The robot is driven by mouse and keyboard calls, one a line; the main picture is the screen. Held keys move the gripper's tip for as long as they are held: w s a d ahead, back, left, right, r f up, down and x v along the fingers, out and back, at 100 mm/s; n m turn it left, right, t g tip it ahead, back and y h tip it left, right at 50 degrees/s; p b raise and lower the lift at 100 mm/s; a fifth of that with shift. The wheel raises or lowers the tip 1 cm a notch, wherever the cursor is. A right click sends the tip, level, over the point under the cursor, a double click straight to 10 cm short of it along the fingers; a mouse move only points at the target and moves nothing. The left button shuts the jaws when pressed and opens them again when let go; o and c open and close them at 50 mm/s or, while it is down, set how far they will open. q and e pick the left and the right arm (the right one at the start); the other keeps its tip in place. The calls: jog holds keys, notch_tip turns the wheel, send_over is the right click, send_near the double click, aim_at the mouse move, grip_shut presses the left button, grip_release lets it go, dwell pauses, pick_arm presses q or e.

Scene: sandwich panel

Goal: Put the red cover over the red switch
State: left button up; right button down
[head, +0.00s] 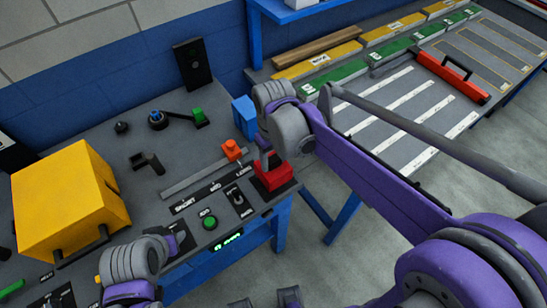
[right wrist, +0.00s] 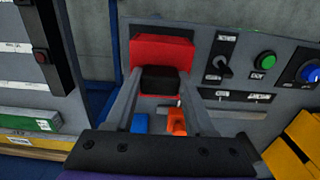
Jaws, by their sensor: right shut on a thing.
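The red cover (head: 272,177) is at the right front corner of the grey workbench panel. It also shows in the right wrist view (right wrist: 162,50), with a black part (right wrist: 160,80) facing me between the fingers. My right gripper (head: 265,158) comes down on the cover from above and is shut on it. I cannot make out a separate red switch; the cover and gripper may hide it. My left arm (head: 135,262) is over the front left of the panel, and its fingers cannot be made out.
A green button (head: 209,222) and a black rotary switch (head: 238,199) are just left of the cover. An orange block (head: 232,150) and a blue block (head: 245,117) stand behind it. A large yellow box (head: 68,205) fills the left. Open floor lies to the right.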

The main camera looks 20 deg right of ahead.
pick_arm(q)
jog(key=shift+s+f+b, duration=0.2)
jog(key=shift+f+b, duration=0.25)
jog(key=shift+f, duration=0.15)
jog(key=shift+s+f+b, duration=0.2)
jog(key=shift+f+b, duration=0.2)
jog(key=shift+f, duration=0.15)
pick_arm(e)
jog(key=shift+f, duration=1.5)
jog(key=shift+c, duration=0.9)
grip_release()
pick_arm(q)
jog(key=shift+r, duration=0.1)
pick_arm(e)
jog(key=shift+r, duration=0.15)
jog(key=shift+r+p, duration=2.4)
jog(key=shift+r, duration=1.8)
pick_arm(q)
notch_tip(320, 180, up, 6)
jog(key=w, duration=0.2)
jog(key=shift+w, duration=0.3)
pick_arm(e)
jog(key=shift+w, duration=0.1)
pick_arm(q)
jog(key=shift+s+r, duration=0.1)
jog(key=shift+r, duration=0.05)
